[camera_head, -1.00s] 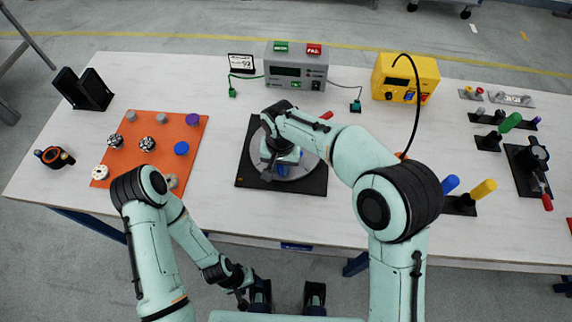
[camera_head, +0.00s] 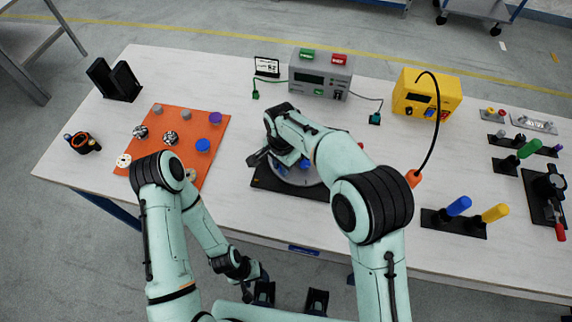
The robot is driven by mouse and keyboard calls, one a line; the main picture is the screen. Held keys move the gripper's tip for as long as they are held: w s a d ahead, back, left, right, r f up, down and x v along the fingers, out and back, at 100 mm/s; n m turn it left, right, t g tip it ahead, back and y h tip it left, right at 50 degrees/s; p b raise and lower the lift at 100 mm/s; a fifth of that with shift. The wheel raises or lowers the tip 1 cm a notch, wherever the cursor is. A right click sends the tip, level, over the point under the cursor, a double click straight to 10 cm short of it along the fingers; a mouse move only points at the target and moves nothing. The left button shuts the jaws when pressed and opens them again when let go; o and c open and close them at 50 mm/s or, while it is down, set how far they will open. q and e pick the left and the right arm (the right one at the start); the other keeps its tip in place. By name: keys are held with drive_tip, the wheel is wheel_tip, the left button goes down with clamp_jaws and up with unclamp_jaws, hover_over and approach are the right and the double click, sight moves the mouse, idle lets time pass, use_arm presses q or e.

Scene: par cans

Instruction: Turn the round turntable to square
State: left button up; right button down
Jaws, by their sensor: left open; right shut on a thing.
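The round turntable (camera_head: 295,178) is a light grey disc on a square black base (camera_head: 264,184) near the table's front middle. My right arm covers much of it. A blue part (camera_head: 304,163) shows on the disc beside my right gripper. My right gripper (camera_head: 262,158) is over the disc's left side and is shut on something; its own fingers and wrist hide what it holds. A small red tip (camera_head: 361,145) shows at the far right of the disc, partly behind my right arm. My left gripper (camera_head: 256,274) is open and empty, low in front of the table edge.
An orange mat (camera_head: 160,112) with several knobs lies to the left. A grey box (camera_head: 320,77) and a yellow box (camera_head: 425,93) with a black cable stand behind. Blue and yellow handles (camera_head: 458,206) stand to the right.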

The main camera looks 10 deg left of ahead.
use_arm(q)
drive_tip(key=shift+w+r+p, duration=0.35)
drive_tip(key=shift+r+p, duration=0.1)
drive_tip(key=shift+r, duration=0.1)
drive_tip(key=shift+w+r+p, duration=0.3)
drive_tip(key=shift+r+p, duration=0.1)
drive_tip(key=shift+r, duration=0.15)
use_arm(e)
drive_tip(key=shift+w+a+r+m, duration=0.1)
drive_tip(key=shift+w+a+m, duration=0.8)
drive_tip(key=shift+m, duration=0.5)
use_arm(q)
drive_tip(key=shift+r, duration=0.1)
use_arm(e)
drive_tip(key=c, duration=1)
unclamp_jaws()
drive_tip(key=shift+o, duration=0.2)
use_arm(q)
drive_tip(key=shift+w+r+p, duration=0.6)
drive_tip(key=shift+r+p, duration=0.1)
drive_tip(key=shift+r, duration=0.15)
use_arm(e)
wheel_tip(320, 180, up, 13)
drive_tip(key=shift+r, duration=0.15)
